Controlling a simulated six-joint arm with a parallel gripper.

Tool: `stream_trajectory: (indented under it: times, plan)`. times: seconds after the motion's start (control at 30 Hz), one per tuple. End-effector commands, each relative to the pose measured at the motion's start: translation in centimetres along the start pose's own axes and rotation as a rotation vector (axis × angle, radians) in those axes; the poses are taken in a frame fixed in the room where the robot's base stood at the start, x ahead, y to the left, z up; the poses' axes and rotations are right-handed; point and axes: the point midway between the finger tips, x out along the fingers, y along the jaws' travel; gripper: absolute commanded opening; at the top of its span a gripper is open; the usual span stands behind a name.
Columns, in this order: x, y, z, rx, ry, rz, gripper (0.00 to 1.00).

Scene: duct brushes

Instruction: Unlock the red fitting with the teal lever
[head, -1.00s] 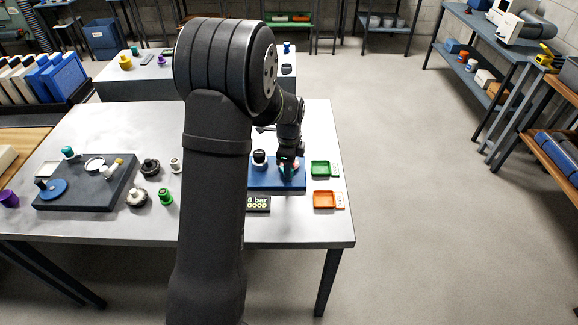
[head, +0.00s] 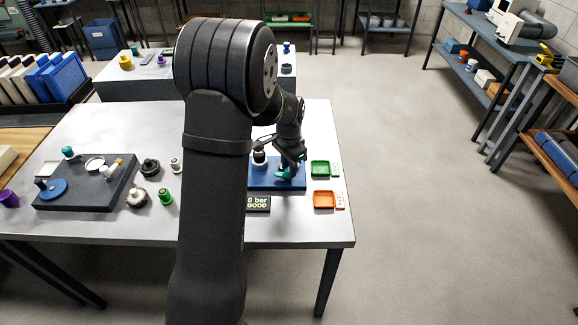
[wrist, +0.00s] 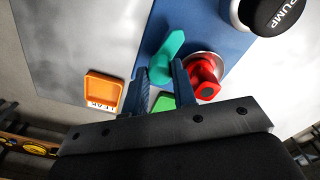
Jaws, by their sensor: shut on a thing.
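The teal lever (wrist: 170,52) shows between the two dark blue fingers of my gripper (wrist: 161,75) in the wrist view, and they are shut on it. In the head view the teal lever (head: 285,173) shows under my gripper (head: 290,166), at the front right of the blue base plate (head: 262,181). The red fitting (wrist: 203,78) sits on a round metallic seat just right of the right finger in the wrist view. The finger hides part of it. I cannot make out the red fitting in the head view.
A black PUMP knob (wrist: 278,14) stands on the same plate; it also shows in the head view (head: 259,157). A green tray (head: 320,168) and an orange tray (head: 325,199) lie to the right. My arm hides the table's middle.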

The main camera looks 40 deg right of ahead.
Motion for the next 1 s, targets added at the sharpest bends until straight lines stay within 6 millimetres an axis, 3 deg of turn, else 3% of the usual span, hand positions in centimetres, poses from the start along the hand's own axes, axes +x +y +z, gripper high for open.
stream_trajectory:
  times: [0.3,0.77,0.8,0.9,1.0]
  plan:
    - [-0.01,0.02,-0.06,-0.098,0.001,0.000,0.02]
    - [-0.01,0.01,-0.06,-0.111,0.001,0.000,0.02]
    - [-0.01,0.01,-0.06,-0.111,0.001,0.000,0.27]
    - [-0.01,0.01,-0.05,-0.110,0.001,0.000,0.46]
    - [-0.01,0.00,-0.04,-0.110,0.001,0.000,0.47]
